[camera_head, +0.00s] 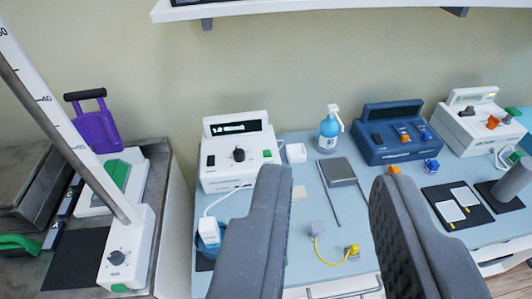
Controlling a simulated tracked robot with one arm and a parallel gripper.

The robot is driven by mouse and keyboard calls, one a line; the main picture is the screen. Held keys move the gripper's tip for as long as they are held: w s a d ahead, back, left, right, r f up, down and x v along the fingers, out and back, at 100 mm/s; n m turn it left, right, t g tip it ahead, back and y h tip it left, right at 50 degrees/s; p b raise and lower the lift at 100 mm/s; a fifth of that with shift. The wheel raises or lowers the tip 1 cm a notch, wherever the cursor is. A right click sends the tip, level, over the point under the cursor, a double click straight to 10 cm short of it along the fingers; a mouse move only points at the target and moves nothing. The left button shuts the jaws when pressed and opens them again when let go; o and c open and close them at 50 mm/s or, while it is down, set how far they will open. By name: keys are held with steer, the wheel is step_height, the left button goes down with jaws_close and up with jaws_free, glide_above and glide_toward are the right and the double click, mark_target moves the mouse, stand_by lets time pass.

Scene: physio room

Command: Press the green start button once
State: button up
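A white device (238,170) with a dark display and a black knob stands at the back left of the blue table. A small green button (267,153) sits on its right front side. My gripper (328,178) is open and empty, its two grey fingers wide apart over the table. The left fingertip is just below and right of the white device, apart from the green button in the picture. Other green parts show on a white unit (121,288) at the lower left and at the far right (515,157); I cannot tell which are buttons.
A spray bottle (329,132), a grey pad (338,171), a blue device (393,133) and another white device (476,118) stand along the back. A slanted scale pole (62,120) rises at left. A shelf (300,8) overhangs above.

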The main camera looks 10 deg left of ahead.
jaws_close()
stand_by(1.4)
